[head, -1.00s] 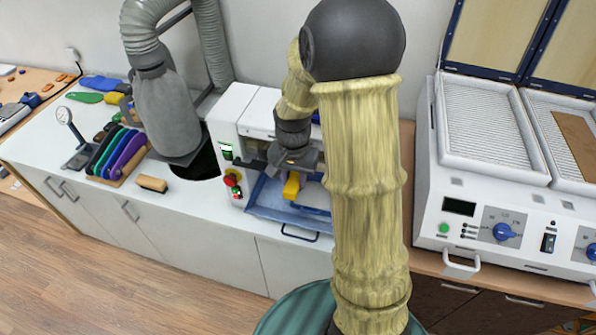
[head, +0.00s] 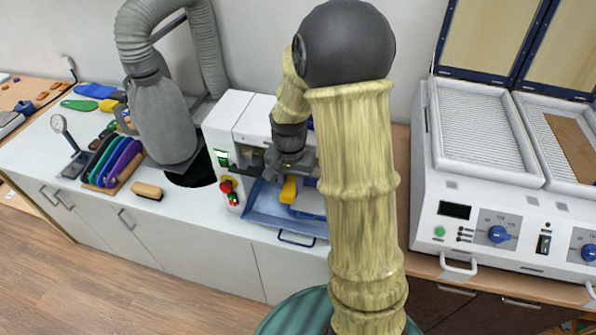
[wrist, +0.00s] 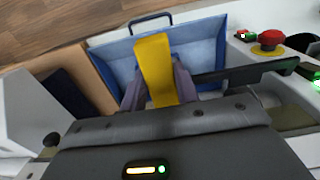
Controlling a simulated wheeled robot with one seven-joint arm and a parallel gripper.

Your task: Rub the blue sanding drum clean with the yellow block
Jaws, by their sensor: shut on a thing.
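My gripper (head: 290,176) is shut on the yellow block (head: 288,190), in front of the white sanding machine (head: 230,125) and above its blue tray (head: 262,214). In the wrist view the yellow block (wrist: 154,70) stands upright between the two grey fingers, with the blue tray (wrist: 205,42) beyond it. The blue sanding drum cannot be made out for certain; my gripper and arm cover much of the machine's front. I cannot tell whether the block touches the drum.
A red stop button (head: 226,186) sits on the machine's left side. A brush (head: 147,191) and a rack of coloured insoles (head: 112,160) are on the counter at left, by a grey suction hose (head: 160,110). A white heating press (head: 480,170) stands at right.

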